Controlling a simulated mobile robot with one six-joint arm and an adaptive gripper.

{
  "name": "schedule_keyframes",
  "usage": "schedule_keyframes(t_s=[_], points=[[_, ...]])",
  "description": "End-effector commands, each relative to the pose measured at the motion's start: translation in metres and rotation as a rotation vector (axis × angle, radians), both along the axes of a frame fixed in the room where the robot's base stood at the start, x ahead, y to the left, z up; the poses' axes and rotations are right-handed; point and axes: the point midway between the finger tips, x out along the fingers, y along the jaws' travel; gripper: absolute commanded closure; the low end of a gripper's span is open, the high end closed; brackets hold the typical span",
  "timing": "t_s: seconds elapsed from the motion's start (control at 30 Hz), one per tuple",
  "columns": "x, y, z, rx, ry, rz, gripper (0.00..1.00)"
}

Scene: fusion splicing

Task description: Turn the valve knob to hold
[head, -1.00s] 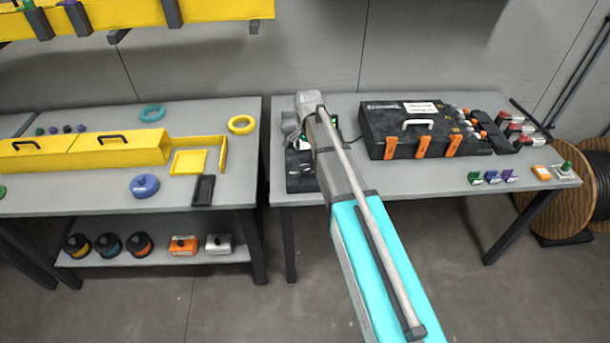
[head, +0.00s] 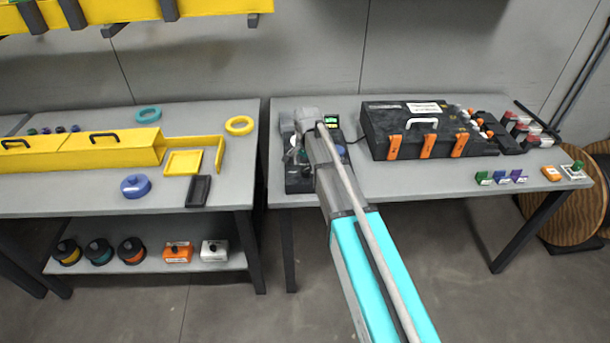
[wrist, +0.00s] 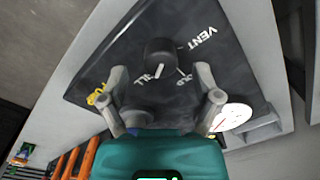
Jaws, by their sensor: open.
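The valve knob (wrist: 160,55) is round and black, on a dark panel (wrist: 125,40) in the wrist view. White lettering surrounds it. "VENT" (wrist: 203,38) reads clearly upside down; two other labels lie on the near side of the knob, partly unreadable. I cannot tell which label the knob points to. My gripper (wrist: 161,76) is open, with one grey finger to each side, a little short of the knob and apart from it. In the head view the dark panel unit (head: 300,182) stands at the right table's left end, and my arm hides the knob.
A round white gauge (wrist: 233,117) with a red needle is right of my fingers in the wrist view. A large black case (head: 415,135) with orange latches stands right of the panel unit.

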Motion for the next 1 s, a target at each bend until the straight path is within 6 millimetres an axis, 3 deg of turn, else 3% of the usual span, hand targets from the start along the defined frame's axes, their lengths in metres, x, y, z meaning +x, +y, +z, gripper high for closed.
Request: schedule_keyframes(t_s=[0.3,0.77,1.0], points=[[0.000,0.000,-0.020,0.000,0.000,0.000,0.18],[0.000,0.001,-0.022,0.000,0.000,0.000,0.18],[0.000,0.001,-0.022,0.000,0.000,0.000,0.61]])
